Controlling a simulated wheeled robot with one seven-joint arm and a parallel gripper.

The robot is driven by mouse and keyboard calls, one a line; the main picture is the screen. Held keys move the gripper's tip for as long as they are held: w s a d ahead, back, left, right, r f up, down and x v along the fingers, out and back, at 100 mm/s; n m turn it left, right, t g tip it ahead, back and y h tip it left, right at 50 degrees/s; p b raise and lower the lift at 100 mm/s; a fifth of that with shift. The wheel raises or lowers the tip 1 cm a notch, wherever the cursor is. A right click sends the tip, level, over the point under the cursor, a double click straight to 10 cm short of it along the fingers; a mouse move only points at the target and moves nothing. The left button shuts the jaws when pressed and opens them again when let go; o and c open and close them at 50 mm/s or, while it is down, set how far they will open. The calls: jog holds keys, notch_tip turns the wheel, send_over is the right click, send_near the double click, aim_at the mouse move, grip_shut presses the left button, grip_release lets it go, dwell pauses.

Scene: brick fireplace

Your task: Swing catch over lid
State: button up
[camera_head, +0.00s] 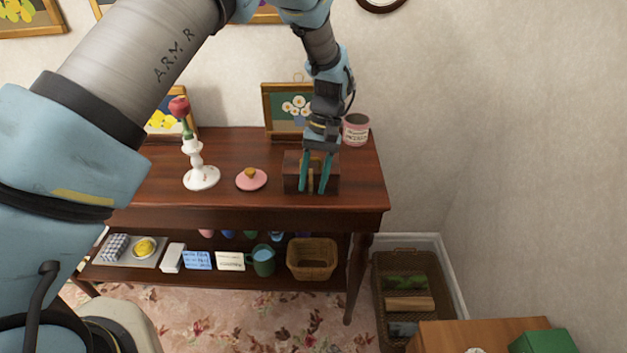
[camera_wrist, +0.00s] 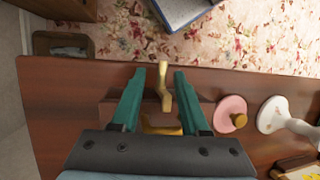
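A small dark wooden box (camera_head: 291,172) stands on the right part of the brown sideboard (camera_head: 225,212). A brass catch (camera_wrist: 164,88) stands out from the box's front in the wrist view, and part of it shows between my fingers in the head view. My gripper (camera_wrist: 160,76) is open, with one teal finger on each side of the catch and a visible gap to each. In the head view my gripper (camera_head: 314,188) points down at the box and hides much of it. Whether the box's lid is fully closed cannot be told.
A pink lid with a gold knob (camera_head: 251,179) lies left of the box, with a white candlestick (camera_head: 201,177) beyond it. A pink jar (camera_head: 355,128) and a flower picture (camera_head: 281,112) stand behind. The sideboard's front edge is close to the box.

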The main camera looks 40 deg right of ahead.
jog(key=b+v, duration=0.3)
jog(key=v, duration=0.8)
jog(key=shift+f, duration=0.1)
jog(key=w+a+r+n+h, duration=0.1)
jog(key=w+a+n+h, duration=0.1)
jog(key=w+a, duration=0.8)
jog(key=w+a+r+n+h, duration=0.1)
jog(key=w+a+r, duration=0.15)
jog(key=a, duration=1.25)
jog(key=s+a+n+t, duration=0.1)
jog(key=s+a, duration=0.2)
jog(key=a, duration=0.8)
jog(key=s+a+f+n+t+h, duration=0.1)
jog(key=s+a+n+t, duration=0.1)
jog(key=a, duration=0.9)
jog(key=shift+s+f, duration=0.2)
jog(key=shift+s, duration=0.5)
